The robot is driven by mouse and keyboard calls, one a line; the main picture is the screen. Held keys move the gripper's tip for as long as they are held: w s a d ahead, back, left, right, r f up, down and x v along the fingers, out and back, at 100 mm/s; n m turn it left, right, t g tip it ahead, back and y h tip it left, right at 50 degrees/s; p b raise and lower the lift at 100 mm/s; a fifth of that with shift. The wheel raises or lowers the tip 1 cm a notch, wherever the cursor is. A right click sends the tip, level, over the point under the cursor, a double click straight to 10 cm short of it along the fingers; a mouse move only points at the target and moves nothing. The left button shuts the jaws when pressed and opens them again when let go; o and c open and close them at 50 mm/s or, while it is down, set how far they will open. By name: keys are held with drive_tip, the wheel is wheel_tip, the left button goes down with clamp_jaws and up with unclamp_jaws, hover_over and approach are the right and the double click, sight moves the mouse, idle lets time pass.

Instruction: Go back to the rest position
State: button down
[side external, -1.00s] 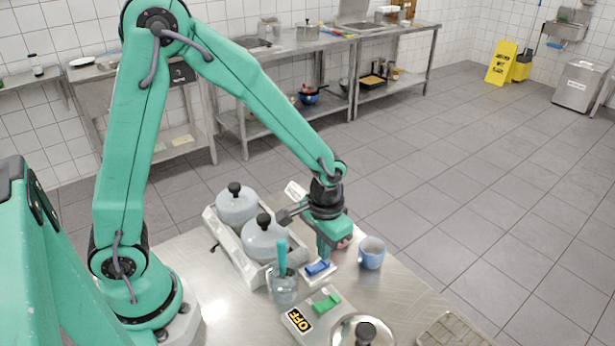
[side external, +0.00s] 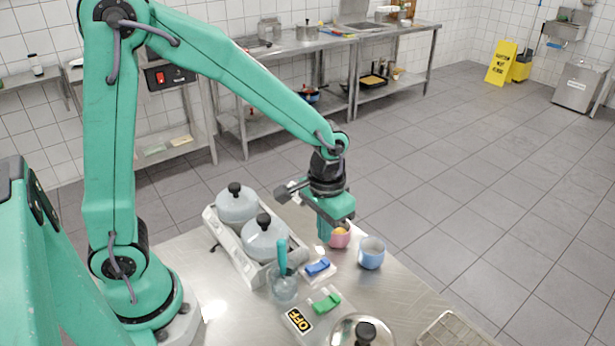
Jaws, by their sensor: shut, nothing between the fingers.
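My gripper (side external: 325,238) is shut and empty. It hangs above the steel table (side external: 240,320), beside the pink cup (side external: 341,239) in the picture, and covers part of that cup. The pink cup has something orange-yellow in it. A blue mug (side external: 371,254) stands to the right of the pink cup, apart from my gripper. A switch plate with a blue lever (side external: 318,267) lies below my gripper in the picture. Whether the fingertips touch anything cannot be told from this view.
Two lidded grey pots (side external: 265,240) stand on a white stove unit at left. A glass jug (side external: 284,288) with a teal utensil, a green lever (side external: 326,304) by an OFF label, a steel lid (side external: 362,330) and a wire rack (side external: 452,330) are near the front.

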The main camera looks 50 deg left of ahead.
drive_tip(key=shift+r, duration=0.1)
idle(0.3)
drive_tip(key=s+a+r+t, duration=0.2)
drive_tip(key=s+a+r, duration=0.2)
drive_tip(key=s+r, duration=0.2)
drive_tip(key=s+a+r+t, duration=0.3)
drive_tip(key=s+r, duration=0.3)
drive_tip(key=r, duration=0.3)
drive_tip(key=shift+a+t, duration=0.3)
drive_tip(key=shift+a, duration=0.3)
idle(0.7)
